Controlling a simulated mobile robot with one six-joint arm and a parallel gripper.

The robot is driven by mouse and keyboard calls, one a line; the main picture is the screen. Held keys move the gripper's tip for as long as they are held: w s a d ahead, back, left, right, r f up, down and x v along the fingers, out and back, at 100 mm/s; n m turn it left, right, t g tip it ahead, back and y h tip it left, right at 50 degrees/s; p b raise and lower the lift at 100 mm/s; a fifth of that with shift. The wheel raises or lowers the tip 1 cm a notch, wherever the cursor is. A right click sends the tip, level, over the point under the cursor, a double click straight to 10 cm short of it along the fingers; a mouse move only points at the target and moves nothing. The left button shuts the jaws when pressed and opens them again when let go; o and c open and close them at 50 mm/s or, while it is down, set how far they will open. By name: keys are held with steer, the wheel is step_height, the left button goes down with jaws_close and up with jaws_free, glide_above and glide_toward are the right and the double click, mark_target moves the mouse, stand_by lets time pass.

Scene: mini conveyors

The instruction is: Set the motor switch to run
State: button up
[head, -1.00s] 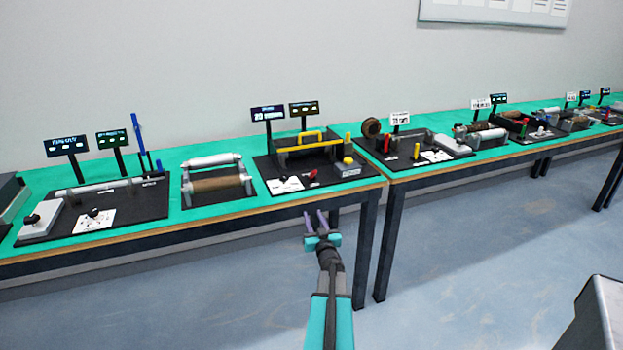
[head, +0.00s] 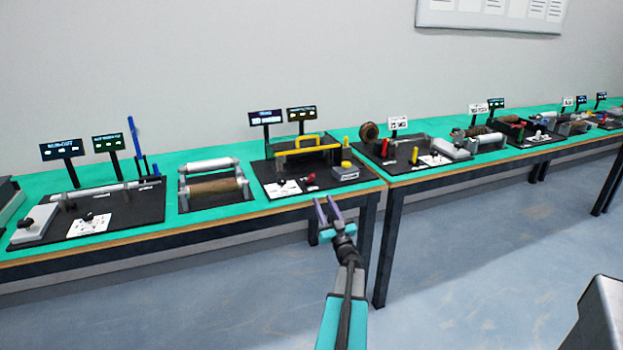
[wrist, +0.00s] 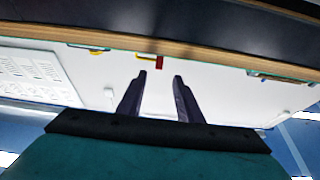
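My gripper (head: 325,200) is open and empty, in front of the bench's front edge below the middle station in the head view. In the wrist view its two dark fingers (wrist: 160,75) stand apart with nothing between them. I cannot tell which of these is the motor switch. A red piece (wrist: 159,62) shows past the bench edge in the wrist view.
A yellow guard bar (head: 308,146) and two dark displays (head: 266,118) stand at the back of that board. A roller unit (head: 213,186) lies to its left. The bench edge (head: 230,218) lies close to my gripper. Floor in front is free.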

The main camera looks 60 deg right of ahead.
mark_target(312, 178)
steer(key=shift+p+x, duration=0.95)
steer(key=shift+x, duration=5.85)
jaws_close()
